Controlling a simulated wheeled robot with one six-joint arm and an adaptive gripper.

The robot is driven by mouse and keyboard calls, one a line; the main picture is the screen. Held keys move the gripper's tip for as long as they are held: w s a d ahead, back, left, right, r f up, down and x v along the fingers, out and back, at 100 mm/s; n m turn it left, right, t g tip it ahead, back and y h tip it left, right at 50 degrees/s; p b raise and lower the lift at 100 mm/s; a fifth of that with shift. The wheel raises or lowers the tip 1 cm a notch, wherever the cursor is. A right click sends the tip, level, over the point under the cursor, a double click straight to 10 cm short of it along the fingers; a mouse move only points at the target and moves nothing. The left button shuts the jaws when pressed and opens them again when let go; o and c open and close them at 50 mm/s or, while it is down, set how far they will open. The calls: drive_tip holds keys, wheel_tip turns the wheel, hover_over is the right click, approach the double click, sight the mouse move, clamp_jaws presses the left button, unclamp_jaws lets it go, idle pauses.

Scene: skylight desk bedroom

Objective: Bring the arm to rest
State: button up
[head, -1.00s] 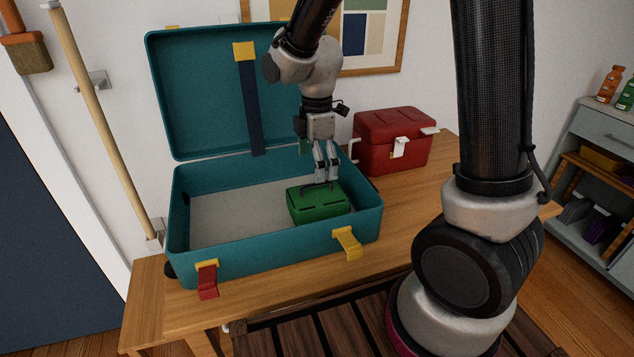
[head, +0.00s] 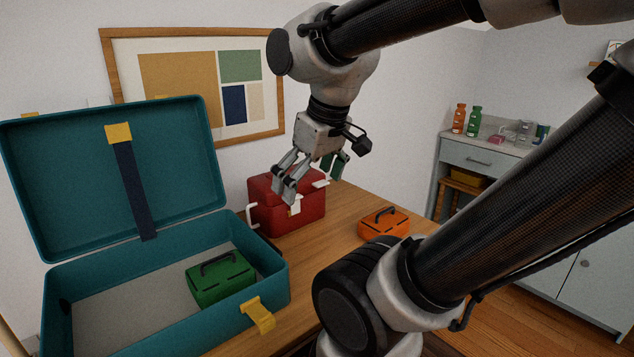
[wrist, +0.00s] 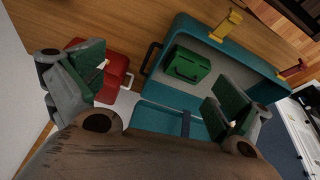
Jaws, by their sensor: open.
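My gripper (head: 308,178) is open and empty, raised above the table in front of the red box in the head view. Its two spread fingers also show in the wrist view (wrist: 160,95), with nothing between them touching. The green box (head: 221,278) with a dark handle sits inside the open teal suitcase (head: 172,341), at its right end. In the wrist view the green box (wrist: 187,65) lies in the suitcase well below the fingers. My gripper is apart from both.
A red box (head: 270,212) with white latches stands on the wooden table (head: 337,218) behind the suitcase. A small orange box (head: 384,222) is to its right. The suitcase lid (head: 180,175) stands upright. A grey cabinet (head: 480,160) with bottles is at the right.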

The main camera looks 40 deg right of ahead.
drive_tip(key=shift+s+d+r+m, duration=0.1)
drive_tip(key=shift+s+d+m, duration=0.1)
drive_tip(key=shift+s+m, duration=0.25)
drive_tip(key=shift+s+d+m, duration=0.15)
drive_tip(key=shift+s+m, duration=0.2)
drive_tip(key=shift+s, duration=0.15)
idle(0.5)
